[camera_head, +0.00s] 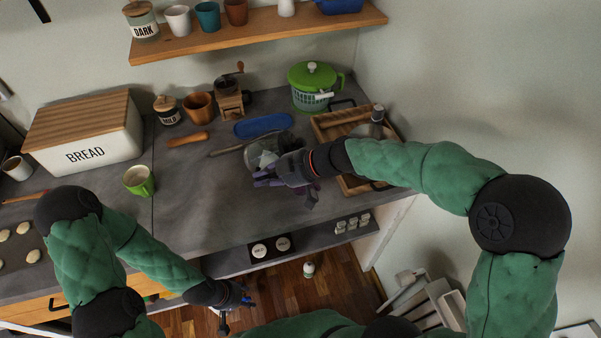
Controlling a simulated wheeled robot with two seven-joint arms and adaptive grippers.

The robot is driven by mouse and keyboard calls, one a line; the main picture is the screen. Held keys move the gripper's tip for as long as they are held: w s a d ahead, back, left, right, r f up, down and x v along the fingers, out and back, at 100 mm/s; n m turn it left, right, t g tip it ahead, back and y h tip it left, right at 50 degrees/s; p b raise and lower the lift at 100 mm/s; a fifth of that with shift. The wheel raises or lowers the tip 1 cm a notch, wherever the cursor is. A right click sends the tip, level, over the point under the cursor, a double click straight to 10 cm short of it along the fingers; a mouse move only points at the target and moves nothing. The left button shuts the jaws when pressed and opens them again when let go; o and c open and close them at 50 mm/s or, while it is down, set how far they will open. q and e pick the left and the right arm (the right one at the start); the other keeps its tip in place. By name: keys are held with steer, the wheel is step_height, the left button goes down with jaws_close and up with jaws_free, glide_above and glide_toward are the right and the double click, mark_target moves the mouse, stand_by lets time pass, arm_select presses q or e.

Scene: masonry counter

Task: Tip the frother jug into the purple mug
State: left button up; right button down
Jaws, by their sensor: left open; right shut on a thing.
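My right gripper (275,182) is over the middle of the counter, low in front of a greyish, see-through vessel (256,153). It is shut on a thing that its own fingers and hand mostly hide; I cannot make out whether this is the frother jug. Dark purple shapes (308,199) show at the gripper, and I cannot tell whether they are fingers or part of the purple mug. No purple mug stands out clearly elsewhere. My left gripper (236,303) is open and empty, below the counter's front edge and over the wooden floor.
A green mug (139,181) stands left on the counter, before the bread box (86,139). Behind my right gripper are a blue oval dish (263,125), a grinder (230,99) and a green-lidded spinner (313,84). A wooden tray (333,131) lies right. Counter between green mug and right gripper is clear.

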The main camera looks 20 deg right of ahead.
steer(key=shift+n+t+y+b, duration=0.3)
steer(key=shift+y+b, duration=0.3)
steer(key=shift+b, duration=0.4)
steer(key=shift+w+f+n+y+b, duration=0.1)
steer(key=shift+f+n+y+b, duration=0.25)
steer(key=shift+n+b, duration=0.35)
stand_by(0.4)
steer(key=shift+f+y+b, duration=0.25)
steer(key=shift+b, duration=0.35)
steer(key=shift+w+t, duration=0.1)
steer(key=shift+t, duration=0.2)
